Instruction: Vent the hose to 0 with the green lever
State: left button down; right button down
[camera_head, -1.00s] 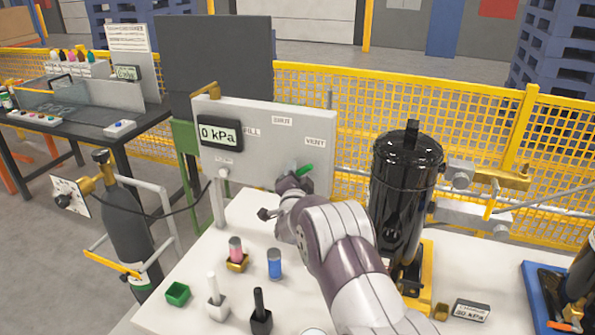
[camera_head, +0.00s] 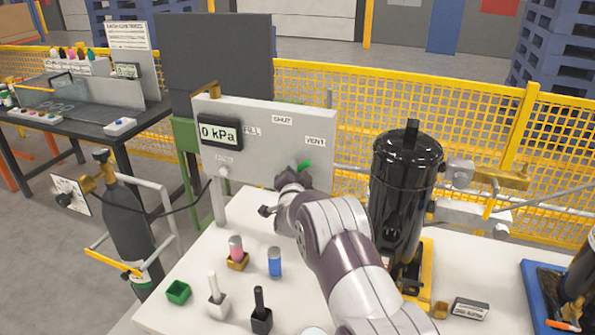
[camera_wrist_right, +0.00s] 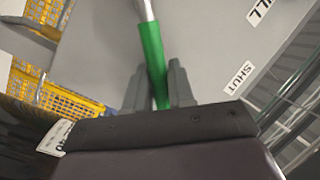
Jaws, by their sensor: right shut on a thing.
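The green lever (camera_head: 304,166) sits on the grey panel (camera_head: 262,150), under the VENT label (camera_head: 314,141). My right gripper (camera_head: 293,176) is at the lever. In the right wrist view the lever (camera_wrist_right: 153,55) runs down between the two fingers of the right gripper (camera_wrist_right: 160,88), which are shut on its green grip. The panel's display (camera_head: 219,132) reads 0 kPa. Labels FILL, SHUT (camera_head: 282,119) and VENT mark the panel. A dark hose (camera_head: 160,212) hangs between the gas cylinder and the panel. My left gripper is not in view.
A black compressor (camera_head: 405,190) stands right of my right arm. A dark gas cylinder (camera_head: 128,225) stands at left. Yellow mesh fencing (camera_head: 470,120) runs behind.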

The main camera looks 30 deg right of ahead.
jog(key=shift+w+a+r+n+p, duration=0.25)
jog(key=shift+r+n+p, duration=0.35)
jog(key=shift+p, duration=0.1)
jog(key=w+n+p, duration=0.1)
jog(key=p, duration=0.1)
jog(key=a+r+n+g+p, duration=0.1)
jog(key=n+p, duration=0.1)
jog(key=p, duration=0.1)
jog(key=w+a+n+g+p, duration=0.1)
jog(key=p, duration=0.1)
jog(key=shift+w+a+r+n+p, duration=0.1)
jog(key=shift+w+r+n+p, duration=0.25)
jog(key=shift+n+p, duration=0.05)
jog(key=shift+w+a+f+n+g+p, duration=0.15)
jog(key=shift+w+a+n+g+p, duration=0.3)
jog(key=shift+n+p, duration=0.65)
jog(key=shift+w, duration=0.1)
jog(key=c, duration=1.1)
grip_release()
jog(key=shift+f, duration=0.1)
jog(key=shift+o, duration=0.2)
jog(key=b+v, duration=0.2)
jog(key=v, duration=1)
jog(key=shift+s+a, duration=0.25)
